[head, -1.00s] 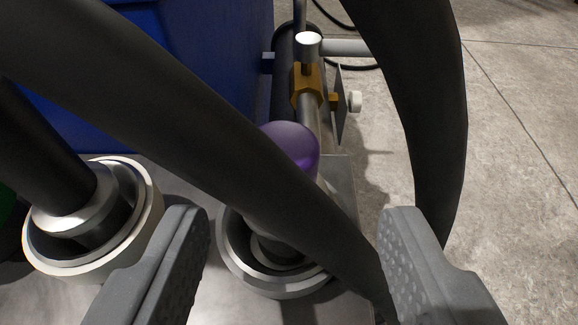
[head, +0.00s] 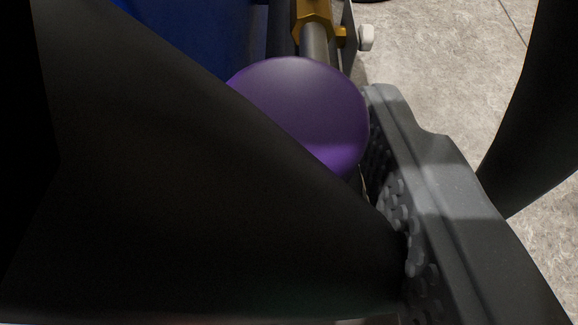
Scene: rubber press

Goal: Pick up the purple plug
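The purple plug (head: 305,105) is a smooth, rounded purple piece at upper centre. Its lower left side is hidden behind a broad black hose. One grey, studded finger of my gripper (head: 425,180) stands just right of the plug, its tip close to the plug's right edge. I cannot tell whether they touch. The other finger is not visible; the hose covers the area where it was seen before. So I cannot tell how wide my gripper is open or whether it holds the plug.
The black hose (head: 200,200) fills much of the left and lower view, very near the camera. Another dark hose (head: 535,110) runs down the right. A brass fitting (head: 313,22) and white knob (head: 366,38) are behind the plug. A blue panel (head: 190,45) is upper left; concrete floor right.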

